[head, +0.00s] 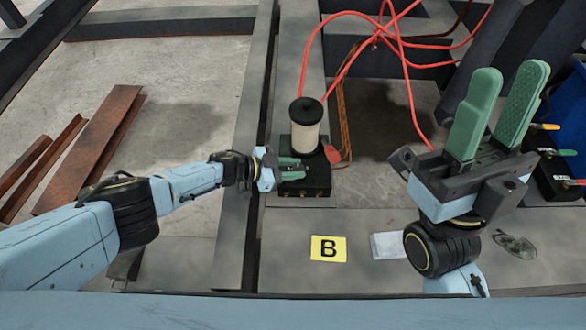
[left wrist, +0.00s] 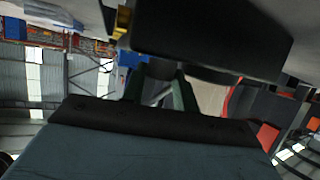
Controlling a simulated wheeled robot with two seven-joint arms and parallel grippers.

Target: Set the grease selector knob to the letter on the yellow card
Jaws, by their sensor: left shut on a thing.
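The yellow card (head: 328,248) lies flat on the grey surface and shows a black letter B. The grease unit is a black box (head: 318,185) with a pale, black-capped cylinder (head: 306,125) on top. My left gripper (head: 293,168) reaches in from the left, its green fingers against the box, shut on the selector knob. The fingers hide the knob, and its pointer and letters cannot be read. In the left wrist view the fingers (left wrist: 158,92) meet the underside of a dark block. My right gripper (head: 497,112) is raised at the right, its green fingers apart and empty.
Red hoses (head: 385,35) run above and behind the grease unit. A black box with coloured valves (head: 558,165) stands at the right edge. Rusty steel (head: 90,150) lies left.

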